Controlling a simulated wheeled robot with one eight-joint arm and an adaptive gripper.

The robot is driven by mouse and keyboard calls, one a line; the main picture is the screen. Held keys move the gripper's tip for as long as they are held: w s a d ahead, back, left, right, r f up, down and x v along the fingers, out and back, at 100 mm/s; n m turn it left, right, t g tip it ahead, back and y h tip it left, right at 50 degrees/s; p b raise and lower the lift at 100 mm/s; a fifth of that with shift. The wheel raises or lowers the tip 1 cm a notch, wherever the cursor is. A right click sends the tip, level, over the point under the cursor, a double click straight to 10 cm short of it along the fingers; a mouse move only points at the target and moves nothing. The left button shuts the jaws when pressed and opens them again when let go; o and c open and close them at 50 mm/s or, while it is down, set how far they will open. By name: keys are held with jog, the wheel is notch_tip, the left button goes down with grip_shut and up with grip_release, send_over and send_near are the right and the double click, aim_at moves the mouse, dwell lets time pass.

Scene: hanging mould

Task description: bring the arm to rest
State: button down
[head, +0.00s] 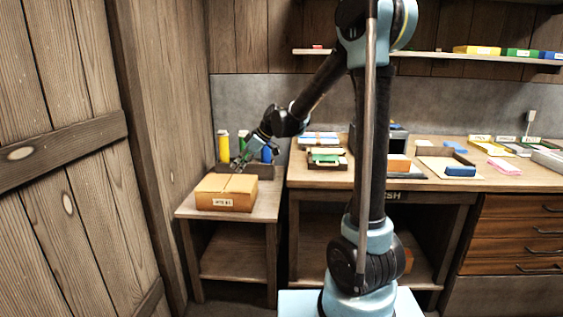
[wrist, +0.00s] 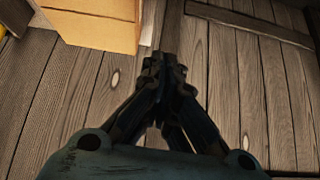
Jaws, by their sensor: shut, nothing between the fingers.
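My gripper (head: 241,162) is at the left in the head view, in front of the yellow and blue bottles and just above and behind the cardboard box. In the wrist view my gripper (wrist: 163,68) has its fingertips together, with nothing between them. My arm reaches from the column at the middle of the head view down and left to the gripper. The cardboard box (head: 226,193) with a white label sits closed on the small side table (head: 268,210).
A yellow bottle (head: 223,146) and a blue bottle (head: 267,155) stand in a dark tray (head: 262,171) behind the box. A plank door (head: 60,200) is at the left. The workbench (head: 330,178) holds trays and coloured blocks. A shelf (head: 430,54) hangs above.

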jog(key=s+d+r+m+t+h, duration=0.1)
jog(key=s+d+m, duration=0.15)
jog(key=d, duration=0.35)
jog(key=s+d+m+h, duration=0.1)
jog(key=s+d+m, duration=0.1)
jog(key=s+d, duration=0.25)
jog(key=s+d+f+m+h, duration=0.2)
jog(key=s+d+f+m, duration=0.1)
jog(key=s+d, duration=0.4)
jog(key=s+d+f+m+h, duration=0.2)
jog(key=s+d+f+m, duration=0.2)
jog(key=s+d, duration=0.4)
jog(key=s+d+f+m+h, duration=0.1)
jog(key=s+d+f+m, duration=0.2)
jog(key=s+d, duration=0.5)
jog(key=shift+d+f+m+t+h, duration=0.15)
jog(key=shift+d+m+t+h, duration=0.2)
jog(key=shift+d+m, duration=0.55)
